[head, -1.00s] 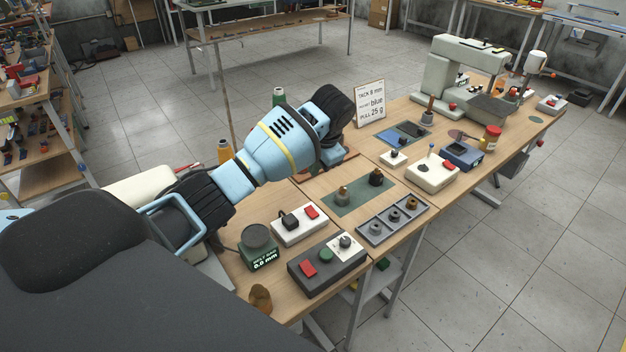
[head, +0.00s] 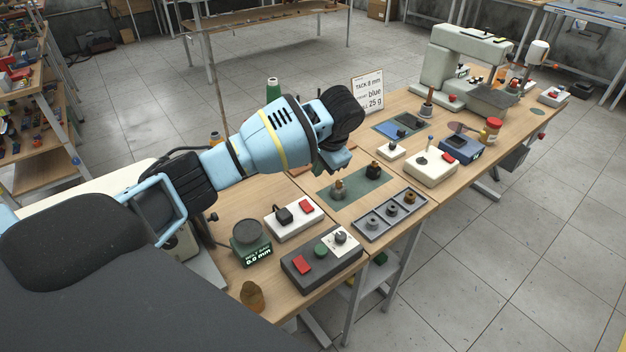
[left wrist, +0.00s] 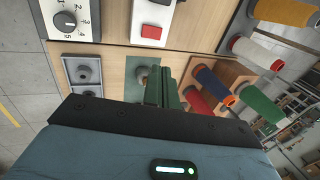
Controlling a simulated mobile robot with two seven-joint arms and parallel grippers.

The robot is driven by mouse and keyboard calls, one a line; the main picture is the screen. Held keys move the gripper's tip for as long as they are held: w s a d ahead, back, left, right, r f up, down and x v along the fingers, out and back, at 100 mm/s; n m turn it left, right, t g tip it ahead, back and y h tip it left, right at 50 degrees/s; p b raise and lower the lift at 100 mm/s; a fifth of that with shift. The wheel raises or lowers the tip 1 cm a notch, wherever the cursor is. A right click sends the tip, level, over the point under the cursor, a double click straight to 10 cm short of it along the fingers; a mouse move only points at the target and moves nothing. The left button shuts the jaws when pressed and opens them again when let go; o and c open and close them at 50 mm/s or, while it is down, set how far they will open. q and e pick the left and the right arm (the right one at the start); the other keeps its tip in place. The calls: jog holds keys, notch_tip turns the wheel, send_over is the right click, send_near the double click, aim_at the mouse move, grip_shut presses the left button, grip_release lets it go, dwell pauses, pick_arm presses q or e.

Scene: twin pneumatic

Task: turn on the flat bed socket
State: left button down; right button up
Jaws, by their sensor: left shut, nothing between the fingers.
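A white socket box (head: 293,220) with a black plug and a red rocker switch stands on the near table. Its red switch also shows at the top of the left wrist view, on the white box (left wrist: 147,15). A similar small white box with a red switch (head: 553,96) stands at the far right end; I cannot tell from labels which is the flat bed one. My left gripper (head: 338,160) is shut and empty over the green mat (head: 350,192), beyond the near socket. Its fingers (left wrist: 160,88) show in the left wrist view. My right gripper is out of view.
A grey control box (head: 322,255) with a dial and red switch lies in front of the near socket. A round gauge (head: 251,238) is left of it. A three-cup tray (head: 390,215) lies to the right. Thread spools (left wrist: 215,85) stand beside my left gripper.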

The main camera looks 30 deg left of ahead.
aim_at(306, 199)
pick_arm(q)
jog(key=b+x, duration=0.1)
jog(key=x, duration=1.1)
jog(key=shift+a+f+b, duration=0.15)
jog(key=shift+f+b, duration=0.15)
jog(key=shift+b, duration=0.05)
jog(key=shift+a+f, duration=0.15)
jog(key=shift+f, duration=0.15)
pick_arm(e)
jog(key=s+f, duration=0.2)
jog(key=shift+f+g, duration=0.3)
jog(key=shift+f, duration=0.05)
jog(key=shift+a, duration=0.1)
pick_arm(q)
jog(key=shift+w+a+f+g+h, duration=0.15)
jog(key=shift+a+f+g+h, duration=0.15)
jog(key=shift+f+h, duration=0.2)
jog(key=shift+r, duration=0.15)
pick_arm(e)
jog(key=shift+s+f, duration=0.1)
pick_arm(q)
jog(key=shift+d, duration=0.15)
jog(key=shift+s+d+r+p, duration=0.1)
jog(key=shift+s+d+p, duration=0.2)
jog(key=shift+d, duration=0.4)
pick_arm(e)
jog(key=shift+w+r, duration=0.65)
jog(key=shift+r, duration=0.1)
